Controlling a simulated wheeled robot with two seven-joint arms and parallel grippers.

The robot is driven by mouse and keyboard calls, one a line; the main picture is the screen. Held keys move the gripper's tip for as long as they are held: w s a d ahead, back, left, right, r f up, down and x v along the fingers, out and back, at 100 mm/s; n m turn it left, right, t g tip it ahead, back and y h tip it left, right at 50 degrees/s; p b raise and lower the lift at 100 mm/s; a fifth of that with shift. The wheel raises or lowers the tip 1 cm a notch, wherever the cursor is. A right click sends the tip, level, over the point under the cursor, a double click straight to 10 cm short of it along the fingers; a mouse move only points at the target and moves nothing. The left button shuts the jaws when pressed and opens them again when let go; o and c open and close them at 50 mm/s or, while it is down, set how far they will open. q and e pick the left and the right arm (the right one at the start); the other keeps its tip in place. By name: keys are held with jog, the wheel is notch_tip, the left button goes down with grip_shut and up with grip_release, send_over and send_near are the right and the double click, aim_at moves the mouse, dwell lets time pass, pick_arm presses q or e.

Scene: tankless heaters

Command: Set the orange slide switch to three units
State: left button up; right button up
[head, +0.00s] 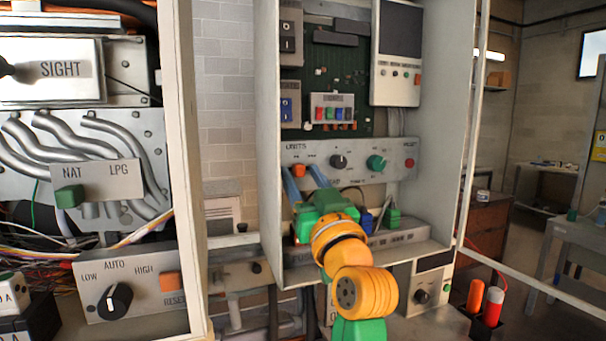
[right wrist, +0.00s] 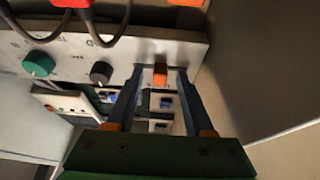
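The orange slide switch (head: 298,170) sits at the left of a grey panel (head: 323,150), below the "UNITS" lettering. It also shows in the right wrist view (right wrist: 160,75). The small marks above it are too blurred to read, so I cannot tell its setting. My right gripper (head: 302,171) is open in front of the panel. In the right wrist view its two dark fingers (right wrist: 160,70) lie one on each side of the switch, with visible gaps. I cannot tell whether the fingertips reach the panel. My left gripper is not in view.
A black knob (head: 338,161), a green knob (head: 376,163) and a red button (head: 409,163) share the panel to the right. The cabinet's left wall (head: 268,120) stands close beside the switch. Green and blue connectors (head: 366,220) sit below the panel.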

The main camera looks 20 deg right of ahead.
jog(key=shift+s, duration=0.15)
grip_shut()
